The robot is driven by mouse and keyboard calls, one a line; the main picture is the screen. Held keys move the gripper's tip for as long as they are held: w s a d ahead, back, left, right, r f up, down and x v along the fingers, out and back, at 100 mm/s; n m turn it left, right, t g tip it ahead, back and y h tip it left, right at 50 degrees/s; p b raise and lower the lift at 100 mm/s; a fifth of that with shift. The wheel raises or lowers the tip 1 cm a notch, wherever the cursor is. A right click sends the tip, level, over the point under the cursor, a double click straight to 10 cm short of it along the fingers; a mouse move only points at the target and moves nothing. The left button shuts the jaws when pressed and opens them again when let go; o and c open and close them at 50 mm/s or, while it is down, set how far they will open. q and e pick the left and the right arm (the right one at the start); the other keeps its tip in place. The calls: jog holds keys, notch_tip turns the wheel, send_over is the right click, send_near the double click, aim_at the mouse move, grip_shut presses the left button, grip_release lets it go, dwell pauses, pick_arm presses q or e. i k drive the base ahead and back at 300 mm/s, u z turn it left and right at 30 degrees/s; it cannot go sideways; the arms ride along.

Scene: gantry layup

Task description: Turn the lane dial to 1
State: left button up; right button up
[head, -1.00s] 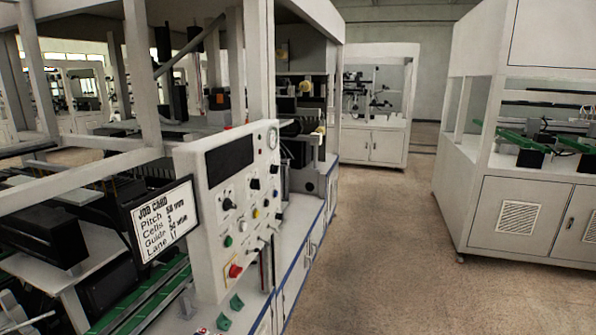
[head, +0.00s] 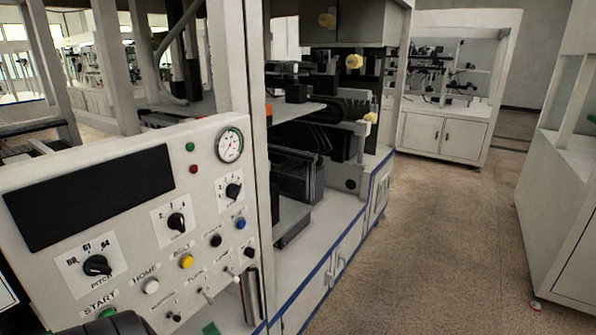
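A pale control panel (head: 125,232) fills the left side of the head view. It carries three black rotary dials on white plates. The lowest-left dial (head: 97,265) is labelled PITCH. A middle dial (head: 176,221) and an upper-right dial (head: 233,190) have small number marks. Their names are too small to read, so I cannot tell which is the lane dial or its setting. Neither gripper shows clearly. A dark rounded shape at the bottom left edge, by the START label, is cut off and I cannot tell what it is.
The panel also has a dark display (head: 90,198), a round gauge (head: 229,145), a yellow button (head: 186,261), a blue button (head: 240,223) and small toggle switches. Machine frames stand behind it. Open floor (head: 430,240) lies to the right, before a white cabinet (head: 443,135).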

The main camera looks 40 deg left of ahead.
aim_at(233, 191)
jog(key=i, duration=2.95)
jog(key=u, duration=3.55)
